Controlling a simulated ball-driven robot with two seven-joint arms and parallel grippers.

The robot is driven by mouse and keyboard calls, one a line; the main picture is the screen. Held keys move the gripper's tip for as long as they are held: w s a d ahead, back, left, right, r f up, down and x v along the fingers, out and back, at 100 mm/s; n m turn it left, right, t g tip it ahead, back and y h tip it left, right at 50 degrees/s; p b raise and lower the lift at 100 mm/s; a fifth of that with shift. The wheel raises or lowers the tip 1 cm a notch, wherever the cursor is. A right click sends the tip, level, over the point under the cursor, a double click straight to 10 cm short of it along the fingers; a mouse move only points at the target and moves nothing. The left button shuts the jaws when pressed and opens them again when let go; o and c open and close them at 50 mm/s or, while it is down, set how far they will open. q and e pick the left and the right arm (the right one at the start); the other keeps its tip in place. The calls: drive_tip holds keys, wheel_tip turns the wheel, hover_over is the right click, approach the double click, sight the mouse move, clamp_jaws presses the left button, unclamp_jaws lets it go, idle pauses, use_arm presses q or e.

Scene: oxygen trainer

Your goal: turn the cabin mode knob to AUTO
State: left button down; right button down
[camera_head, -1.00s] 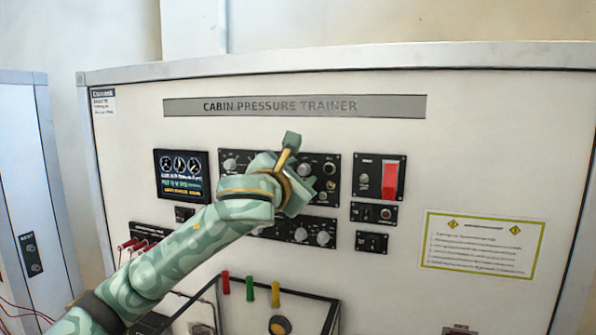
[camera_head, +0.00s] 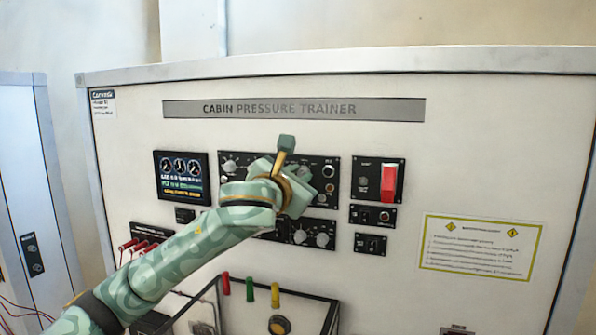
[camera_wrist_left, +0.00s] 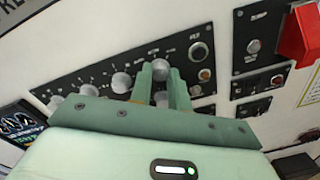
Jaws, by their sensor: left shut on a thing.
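My left gripper (camera_wrist_left: 161,82) reaches up to the upper black control panel (camera_head: 232,185) of the cabin pressure trainer. In the left wrist view its two green fingers are shut on a round grey knob (camera_wrist_left: 160,69), at the right end of a row of similar knobs. The small labels around it are too blurred to read, so I cannot tell its pointer setting or its name. In the head view my gripper and wrist (camera_head: 278,190) cover the middle of this panel and hide the held knob. My right gripper is in neither view.
A red switch cover (camera_head: 389,182) is on a panel to the right. Other knobs (camera_wrist_left: 121,82) sit left of the held one. A lower knob panel (camera_head: 322,238), a display (camera_head: 181,177) and red, green and yellow handles (camera_head: 250,289) are nearby.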

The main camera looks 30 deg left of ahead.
use_arm(q)
drive_tip(key=n+p, duration=0.6)
drive_tip(key=n, duration=0.2)
drive_tip(key=n+p, duration=0.2)
drive_tip(key=n, duration=0.1)
drive_tip(key=shift+f, duration=0.15)
drive_tip(key=n, duration=0.2)
drive_tip(key=shift+n+y+p, duration=0.35)
drive_tip(key=shift+n+y, duration=0.05)
drive_tip(key=n, duration=0.5)
drive_tip(key=shift+d+f, duration=0.1)
drive_tip(key=shift+n, duration=0.3)
drive_tip(key=c, duration=1.5)
unclamp_jaws()
drive_tip(key=shift+o, duration=0.9)
